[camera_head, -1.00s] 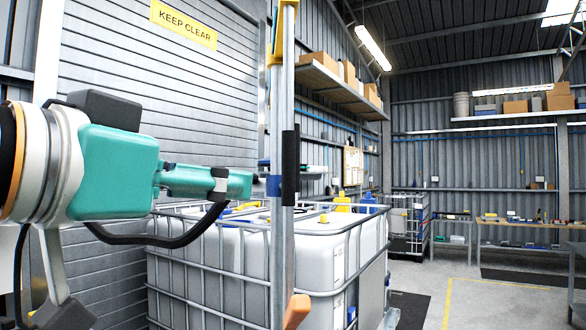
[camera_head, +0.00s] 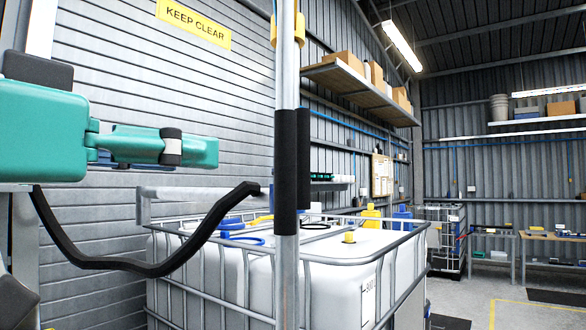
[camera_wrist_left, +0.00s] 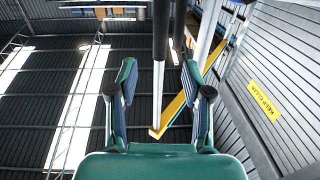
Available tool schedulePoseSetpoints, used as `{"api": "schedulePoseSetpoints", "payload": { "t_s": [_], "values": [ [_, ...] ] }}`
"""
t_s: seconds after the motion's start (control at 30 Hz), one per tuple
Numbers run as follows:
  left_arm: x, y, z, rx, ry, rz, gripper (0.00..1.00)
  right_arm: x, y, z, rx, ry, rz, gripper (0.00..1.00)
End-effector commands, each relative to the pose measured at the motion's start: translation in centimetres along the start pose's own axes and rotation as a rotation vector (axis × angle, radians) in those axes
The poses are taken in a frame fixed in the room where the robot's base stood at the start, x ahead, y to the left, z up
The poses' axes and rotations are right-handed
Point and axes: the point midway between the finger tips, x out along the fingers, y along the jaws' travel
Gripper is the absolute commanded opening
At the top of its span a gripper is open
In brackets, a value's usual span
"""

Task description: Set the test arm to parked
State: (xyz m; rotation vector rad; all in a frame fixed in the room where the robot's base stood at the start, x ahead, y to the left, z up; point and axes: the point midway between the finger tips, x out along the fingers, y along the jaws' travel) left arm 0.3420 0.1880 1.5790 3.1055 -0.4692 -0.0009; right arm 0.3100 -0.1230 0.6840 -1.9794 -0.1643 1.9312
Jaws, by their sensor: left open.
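A grey upright pole (camera_head: 287,70) with a black sleeve (camera_head: 286,170) stands in front of the caged tank. A second black grip (camera_head: 303,160) shows just behind the sleeve. No label shows which part is the test arm. My left gripper (camera_head: 200,152), teal, points right, left of the pole and apart from it in the picture. In the left wrist view my left gripper (camera_wrist_left: 158,80) has its fingers spread with nothing held. The pole, black parts (camera_wrist_left: 178,30) and a yellow bar (camera_wrist_left: 178,106) show beyond the fingers. My right gripper is out of view.
A white caged tank (camera_head: 330,265) stands below and behind the pole, with blue and yellow fittings on top. A shutter with a yellow KEEP CLEAR sign (camera_head: 194,23) is behind my left arm. A shelf with boxes (camera_head: 360,88) runs along the wall.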

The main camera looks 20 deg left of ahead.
Motion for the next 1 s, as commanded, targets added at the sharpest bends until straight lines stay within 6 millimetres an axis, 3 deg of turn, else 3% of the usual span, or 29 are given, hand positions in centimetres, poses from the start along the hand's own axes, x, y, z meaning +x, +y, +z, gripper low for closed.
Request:
{"api": "schedulePoseSetpoints", "payload": {
  "t_s": [0.27,0.8,1.0],
  "values": [
    [2.0,-0.2,0.0,0.002,-0.004,-0.011,0.50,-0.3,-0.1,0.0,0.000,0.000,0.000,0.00],
    [13.1,-0.3,-0.1,0.001,-0.005,-0.011,0.50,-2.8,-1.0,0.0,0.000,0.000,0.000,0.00],
    [15.7,-0.3,-0.1,0.001,-0.003,-0.009,0.50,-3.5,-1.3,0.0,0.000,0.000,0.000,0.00]
  ]
}}
